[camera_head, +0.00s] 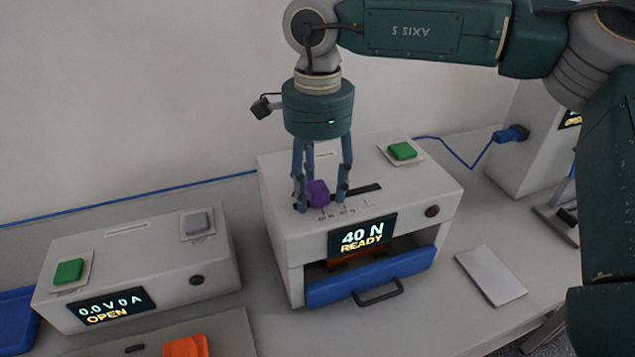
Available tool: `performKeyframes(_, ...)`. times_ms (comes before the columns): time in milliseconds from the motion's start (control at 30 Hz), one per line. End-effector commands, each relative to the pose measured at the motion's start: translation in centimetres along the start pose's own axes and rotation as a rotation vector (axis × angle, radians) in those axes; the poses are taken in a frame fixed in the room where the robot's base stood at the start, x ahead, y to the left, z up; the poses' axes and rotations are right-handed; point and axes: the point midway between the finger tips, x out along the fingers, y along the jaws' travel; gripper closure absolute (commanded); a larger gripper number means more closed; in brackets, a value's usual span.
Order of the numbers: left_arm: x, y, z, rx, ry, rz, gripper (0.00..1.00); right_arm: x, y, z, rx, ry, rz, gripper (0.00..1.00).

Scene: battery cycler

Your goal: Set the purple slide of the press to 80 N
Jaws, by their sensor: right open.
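The press (420,201) is a white box with a lit display (362,236) that reads "40 N READY". Its purple slide (318,193) stands near the left end of a dark slot (364,189) on the top, with small scale marks in front that are too small to read fully. My right gripper (322,203) points down over the press from above. Its fingers are open, one on each side of the purple slide; I cannot tell whether they touch it. My left gripper is not in view.
The press has a green button (402,151) on top and a blue drawer (372,279) with a dark handle. A white box (215,250) reading "0.0 V 0 A OPEN" stands at left. A pale plate (491,275) lies at right. A blue cable runs behind.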

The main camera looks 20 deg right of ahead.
Motion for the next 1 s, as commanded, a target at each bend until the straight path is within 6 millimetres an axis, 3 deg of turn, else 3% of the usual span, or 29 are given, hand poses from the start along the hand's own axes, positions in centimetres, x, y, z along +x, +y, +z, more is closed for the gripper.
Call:
performKeyframes(233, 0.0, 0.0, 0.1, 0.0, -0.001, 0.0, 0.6, 0.1, 0.0, 0.0, 0.001, 0.0, 0.0, 0.5)
performKeyframes(500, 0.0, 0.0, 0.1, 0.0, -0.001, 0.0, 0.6, 0.1, 0.0, 0.0, 0.001, 0.0, 0.0, 1.0)
performKeyframes(667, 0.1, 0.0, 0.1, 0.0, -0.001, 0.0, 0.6, 0.2, 0.0, -0.4, 0.002, -0.002, 0.001, 1.0)
performKeyframes(867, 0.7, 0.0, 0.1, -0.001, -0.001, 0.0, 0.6, 0.2, 0.0, -3.4, 0.004, -0.003, 0.001, 1.0)
performKeyframes(1000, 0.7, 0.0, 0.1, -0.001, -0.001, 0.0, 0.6, 0.1, 0.0, -4.1, 0.001, -0.001, -0.001, 1.0)
